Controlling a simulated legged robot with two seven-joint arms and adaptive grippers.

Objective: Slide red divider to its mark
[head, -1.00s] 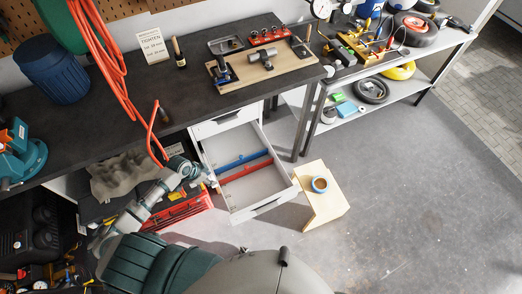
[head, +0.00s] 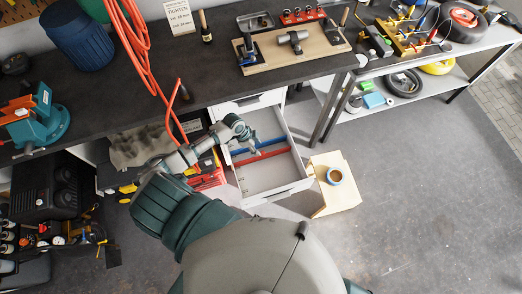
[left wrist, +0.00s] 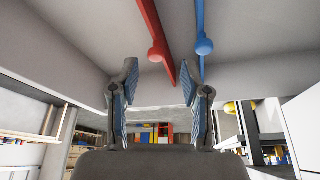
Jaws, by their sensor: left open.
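The red divider (head: 273,154) lies across the open white drawer (head: 282,193). The blue divider (head: 271,142) lies behind it, nearer the bench. My left gripper (head: 255,151) is over the drawer, close to the left part of the red divider. In the left wrist view, my left gripper (left wrist: 158,75) is open and empty. The red divider (left wrist: 149,25) with its round knob (left wrist: 156,53) shows in the gap between the fingertips. The blue divider (left wrist: 200,25) is just right of the right finger. I cannot make out the mark. My right gripper is out of view.
The drawer walls enclose the dividers closely. The dark bench top (head: 150,90) overhangs behind. A red toolbox (head: 208,178) is left of the drawer. Floor at right is clear.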

